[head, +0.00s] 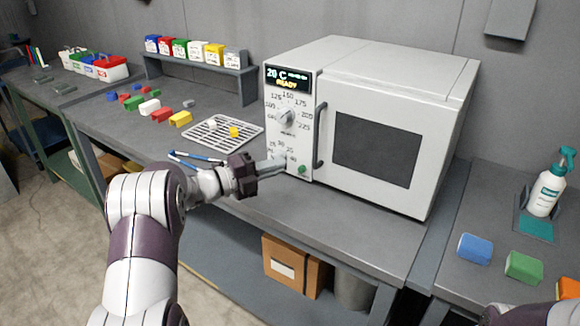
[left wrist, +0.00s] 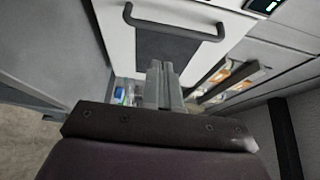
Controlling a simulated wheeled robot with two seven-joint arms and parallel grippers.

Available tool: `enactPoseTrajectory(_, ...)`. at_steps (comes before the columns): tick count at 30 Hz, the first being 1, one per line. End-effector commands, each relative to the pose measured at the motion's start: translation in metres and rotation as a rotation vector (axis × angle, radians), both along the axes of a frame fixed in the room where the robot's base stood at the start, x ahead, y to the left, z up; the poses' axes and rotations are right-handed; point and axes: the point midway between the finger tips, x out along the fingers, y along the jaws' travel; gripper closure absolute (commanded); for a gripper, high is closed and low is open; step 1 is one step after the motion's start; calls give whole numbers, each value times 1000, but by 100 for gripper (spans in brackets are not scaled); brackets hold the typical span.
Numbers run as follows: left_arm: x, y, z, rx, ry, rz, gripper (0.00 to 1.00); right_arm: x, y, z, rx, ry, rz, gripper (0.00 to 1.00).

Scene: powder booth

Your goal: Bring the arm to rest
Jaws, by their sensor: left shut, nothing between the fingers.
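My left gripper (head: 273,166) is shut and empty, held in front of the lower control panel of a white oven (head: 290,150). Its fingertips hide part of the lower dial. I cannot tell whether they touch the panel. In the left wrist view the closed fingers (left wrist: 164,84) point toward the oven's door and handle (left wrist: 172,30). The oven door is shut and its display (head: 287,78) reads 20 C and READY. A bit of my right arm shows at the lower right of the head view; its gripper is out of the picture.
A wire rack (head: 222,137) with small blocks lies left of the oven, with pens (head: 197,158) in front. Colored blocks and a shelf of small boxes (head: 247,70) are behind. At right are a spray bottle (head: 548,185), a blue block (head: 475,248) and a green block (head: 523,267).

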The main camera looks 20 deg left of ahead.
Motion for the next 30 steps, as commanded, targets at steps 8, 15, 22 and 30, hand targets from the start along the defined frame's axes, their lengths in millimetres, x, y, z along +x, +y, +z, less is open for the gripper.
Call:
enactPoseTrajectory(8, -25, 30, 0, 1, -1, 1, 100, 0, 0, -5, 0, 0, 0, 100)
enactPoseTrajectory(15, -9, 53, -17, -46, 132, 145, 100, 0, 0, -5, 0, 0, 0, 100)
enactPoseTrajectory(22, -69, 126, -103, -598, 933, 1174, 100, 0, 0, 26, 0, 0, 0, 100)
enactPoseTrajectory(30, -278, -4, -94, -867, 1641, 1780, 100, 0, 0, 73, 0, 0, 0, 100)
